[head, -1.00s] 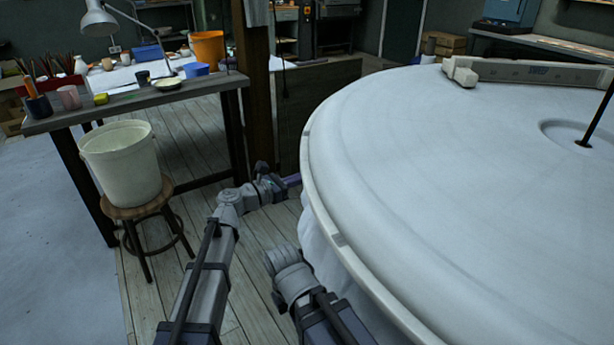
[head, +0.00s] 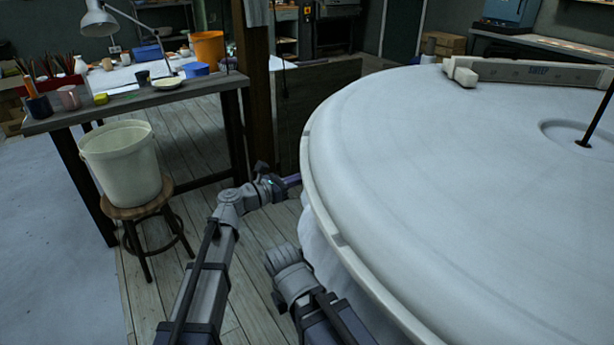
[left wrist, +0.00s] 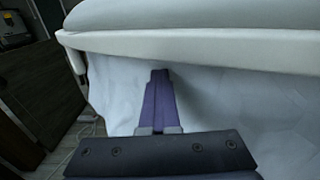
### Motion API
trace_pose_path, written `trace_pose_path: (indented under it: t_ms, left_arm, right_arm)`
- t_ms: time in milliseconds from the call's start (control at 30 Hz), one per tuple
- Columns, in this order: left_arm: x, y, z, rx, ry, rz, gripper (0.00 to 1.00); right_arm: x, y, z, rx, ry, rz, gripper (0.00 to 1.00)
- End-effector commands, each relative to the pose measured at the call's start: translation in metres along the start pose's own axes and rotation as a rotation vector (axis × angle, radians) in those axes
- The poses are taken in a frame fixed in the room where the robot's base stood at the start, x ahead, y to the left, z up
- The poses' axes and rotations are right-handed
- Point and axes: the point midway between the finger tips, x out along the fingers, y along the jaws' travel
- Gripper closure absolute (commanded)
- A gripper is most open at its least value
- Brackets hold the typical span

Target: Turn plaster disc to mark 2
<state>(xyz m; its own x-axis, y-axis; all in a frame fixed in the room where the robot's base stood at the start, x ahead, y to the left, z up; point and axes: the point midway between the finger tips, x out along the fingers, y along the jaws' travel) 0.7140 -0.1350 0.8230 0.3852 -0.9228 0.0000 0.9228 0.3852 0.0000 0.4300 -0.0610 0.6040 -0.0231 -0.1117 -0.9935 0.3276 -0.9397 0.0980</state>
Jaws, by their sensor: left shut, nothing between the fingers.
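The large white plaster disc (head: 430,170) fills the right half of the head view, with a raised rim along its edge. A dark rod (head: 598,115) stands in a shallow hollow near its middle. My left gripper (head: 292,180) is at the disc's left edge, its tip close to the rim. In the left wrist view its purple fingers (left wrist: 159,85) are shut together with nothing between them, below the disc's pale rim (left wrist: 200,48) and in front of the white side. I cannot tell whether they touch it. My right gripper is not in view. No mark number is readable.
A pale beam with small markings (head: 530,72) lies across the disc's far side. A white bucket (head: 122,165) stands on a wooden stool (head: 145,207) at left. A workbench (head: 130,103) with pots and a dark post (head: 259,100) stand behind my left arm.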

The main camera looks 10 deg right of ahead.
Motion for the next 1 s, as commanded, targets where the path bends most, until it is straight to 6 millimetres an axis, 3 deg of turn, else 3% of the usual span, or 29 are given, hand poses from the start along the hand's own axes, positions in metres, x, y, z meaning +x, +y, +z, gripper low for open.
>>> trace_pose_path:
  t_ms: [67,567,833,1000]
  left_arm:
    - [0.0,0.0,0.0,0.0,0.0,0.0,0.94]
    - [0.0,0.0,0.0,0.0,0.0,0.0,0.38]
    - [-0.002,0.0,0.0,0.0,0.0,0.0,0.38]
    - [-0.024,-0.001,0.0,0.0,0.0,0.004,0.38]
  right_arm:
    - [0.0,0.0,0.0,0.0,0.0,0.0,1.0]
    - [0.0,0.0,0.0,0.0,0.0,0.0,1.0]
    - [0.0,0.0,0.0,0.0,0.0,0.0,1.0]
    - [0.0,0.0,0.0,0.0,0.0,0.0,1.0]
